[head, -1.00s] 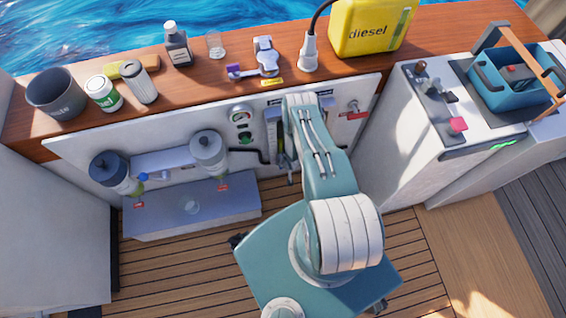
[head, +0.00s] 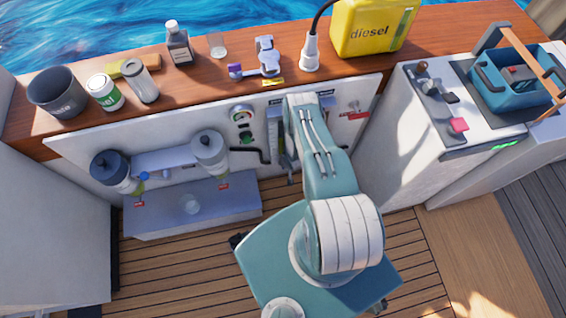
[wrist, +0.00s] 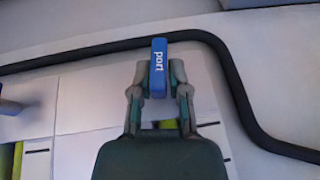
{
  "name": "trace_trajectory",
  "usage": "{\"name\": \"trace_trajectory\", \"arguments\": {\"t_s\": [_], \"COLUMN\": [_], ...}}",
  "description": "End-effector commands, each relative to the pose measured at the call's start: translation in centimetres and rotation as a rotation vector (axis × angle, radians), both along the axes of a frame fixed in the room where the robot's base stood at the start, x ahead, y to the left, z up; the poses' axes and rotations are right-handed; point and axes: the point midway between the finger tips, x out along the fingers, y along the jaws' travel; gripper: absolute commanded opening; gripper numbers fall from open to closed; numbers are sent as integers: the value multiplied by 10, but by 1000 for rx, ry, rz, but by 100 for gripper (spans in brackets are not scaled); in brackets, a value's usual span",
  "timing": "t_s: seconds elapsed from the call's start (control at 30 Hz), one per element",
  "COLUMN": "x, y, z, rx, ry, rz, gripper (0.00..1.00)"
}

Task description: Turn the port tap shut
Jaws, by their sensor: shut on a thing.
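The port tap's handle (wrist: 159,58) is a blue bar with the white word "port". It stands upright in the wrist view, in front of a pale panel. My gripper (wrist: 158,82) is shut on the lower part of this handle, with one finger on each side. In the head view my own arm covers the gripper and I cannot make out the port tap. The tap's body behind the handle is hidden.
A black hose (wrist: 237,88) bends around the handle's top and right side. Part of another blue piece (wrist: 10,107) shows at the left edge. In the head view, two filters (head: 210,150) stand left of my arm and a red-handled valve (head: 355,115) right of it.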

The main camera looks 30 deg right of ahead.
Motion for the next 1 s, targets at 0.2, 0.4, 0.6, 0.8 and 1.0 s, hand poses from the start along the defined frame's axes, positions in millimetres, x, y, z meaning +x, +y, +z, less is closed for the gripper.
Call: {"name": "trace_trajectory", "arguments": {"t_s": [0.2, 0.4, 0.6, 0.8, 1.0], "x": [-1, -1, -1, -1, -1], "y": [-4, -4, -4, -4, -2], "z": [0, 0, 0, 0, 0], "rx": [-1, 0, 0, 0, -1], "ry": [3, 3, 3, 3, 1], "rz": [-12, -13, -14, -12, -7], "gripper": [0, 0, 0, 67, 67]}}
